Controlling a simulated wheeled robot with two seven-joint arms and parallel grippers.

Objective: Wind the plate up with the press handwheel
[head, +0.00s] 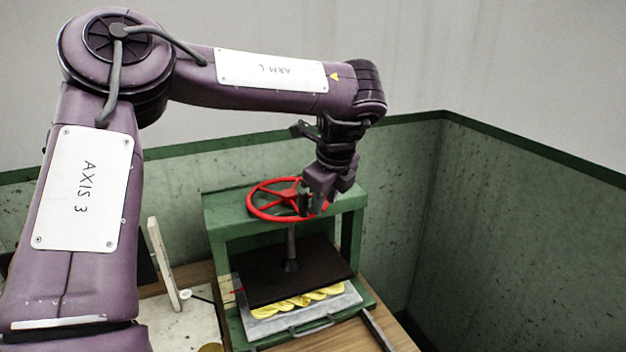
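The red handwheel (272,199) lies flat on top of the green press frame (222,217). A grey screw runs down from it to the dark plate (268,279). The plate sits just above yellow twisted pieces (290,305) on a grey tray (345,300); whether it touches them I cannot tell. My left gripper (314,208) points down at the right side of the wheel, its fingers at the rim. The fingers overlap the rim in the picture, and I cannot tell whether they are closed on it. My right gripper is not in view.
The press stands on a wooden table (400,338). A pale upright post (163,262) and a light board (185,328) are to its left. Green panels (500,215) form a corner behind and to the right, with the left panel close behind the press.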

